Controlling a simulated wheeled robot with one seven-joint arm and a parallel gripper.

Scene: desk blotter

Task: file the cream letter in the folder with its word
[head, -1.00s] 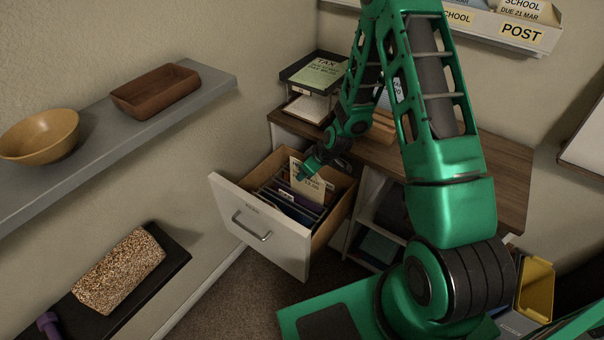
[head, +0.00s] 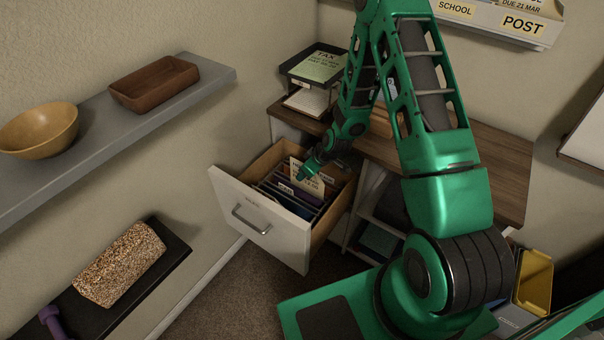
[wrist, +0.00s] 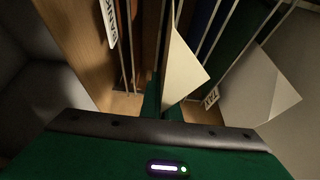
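The cream letter (head: 308,184) stands tilted among the hanging folders (head: 283,200) in the open drawer (head: 262,225). Its lines of writing are too small to read in the head view. My gripper (head: 306,172) is at its upper edge, low over the drawer, and appears shut on it. In the wrist view the letter (wrist: 183,68) rises from between my fingers (wrist: 163,100). A BANK tab (wrist: 110,22) is left of it and a TAX tab (wrist: 211,98) right of it. The letter's lower edge and the folder beneath it are hidden.
A pale sheet (wrist: 262,92) stands by the TAX tab. A tray stack (head: 318,68) with a green TAX sheet is on the desk (head: 480,175) behind the drawer. A grey shelf (head: 110,120) with a bowl (head: 40,130) and a brown tray (head: 155,84) is at left.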

